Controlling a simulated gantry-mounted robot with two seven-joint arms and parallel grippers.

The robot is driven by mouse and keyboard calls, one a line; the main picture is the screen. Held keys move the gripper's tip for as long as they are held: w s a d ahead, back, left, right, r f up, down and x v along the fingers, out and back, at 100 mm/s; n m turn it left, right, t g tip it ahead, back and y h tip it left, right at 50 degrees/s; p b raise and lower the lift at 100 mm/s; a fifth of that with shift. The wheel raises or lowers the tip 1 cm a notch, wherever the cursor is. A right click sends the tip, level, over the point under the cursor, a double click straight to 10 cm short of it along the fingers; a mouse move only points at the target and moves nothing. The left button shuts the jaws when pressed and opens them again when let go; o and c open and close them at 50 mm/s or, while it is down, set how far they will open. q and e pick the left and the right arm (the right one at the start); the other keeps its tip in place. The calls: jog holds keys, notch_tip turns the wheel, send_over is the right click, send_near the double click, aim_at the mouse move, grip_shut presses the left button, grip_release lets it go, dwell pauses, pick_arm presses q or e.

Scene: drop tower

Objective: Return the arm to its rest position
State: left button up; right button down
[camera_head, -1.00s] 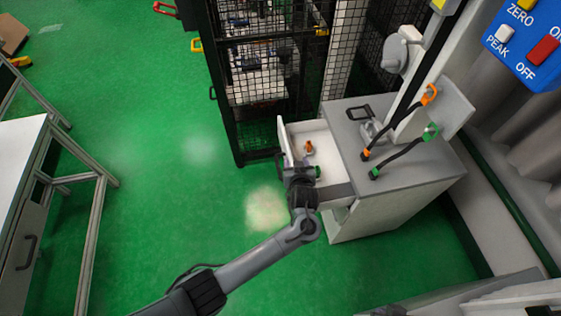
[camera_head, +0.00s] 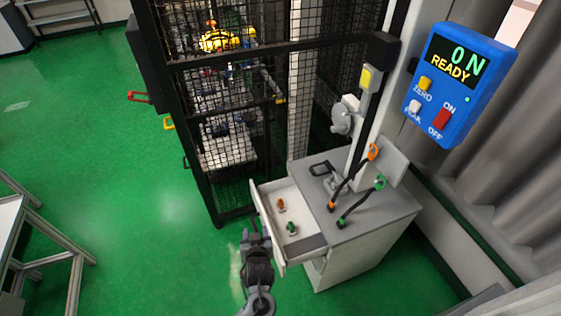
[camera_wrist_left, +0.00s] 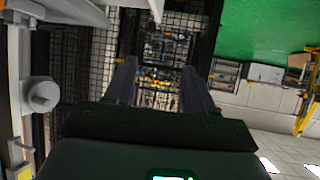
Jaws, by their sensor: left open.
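My left gripper (camera_head: 255,238) is at the lower middle of the head view, in front of the open white drawer (camera_head: 262,210) and beside its front panel. Its arm comes up from the bottom edge. In the left wrist view the two dark fingers (camera_wrist_left: 160,78) are spread apart with nothing between them. An orange-topped piece (camera_head: 281,205) and a green-topped piece (camera_head: 292,228) lie in the drawer. My right gripper is not in view.
The drawer belongs to a grey cabinet (camera_head: 372,215) with black cables with orange and green ends on top. A black mesh cage (camera_head: 215,130) stands behind. Green floor (camera_head: 130,215) at left is clear.

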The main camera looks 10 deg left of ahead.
pick_arm(q)
jog(key=s+a+f+g, duration=0.1)
jog(key=s+f, duration=0.6)
jog(key=s+a+g+h, duration=0.2)
jog(key=s+a, duration=0.1)
jog(key=s, duration=0.6)
jog(key=s+a+g+h, duration=0.1)
jog(key=s+a+g, duration=0.1)
jog(key=s, duration=0.6)
jog(key=s+a+r+m+g, duration=0.1)
jog(key=s+r+m+g, duration=0.35)
jog(key=r, duration=0.95)
jog(key=s+r+t+p, duration=0.1)
jog(key=s+r+p, duration=0.2)
jog(key=r+p, duration=2.3)
jog(key=shift+r+m+h+p, duration=0.3)
jog(key=shift+m+h+p, duration=0.1)
jog(key=shift+m+p, duration=0.05)
jog(key=shift+f+t, duration=0.15)
jog(key=shift+t, duration=0.1)
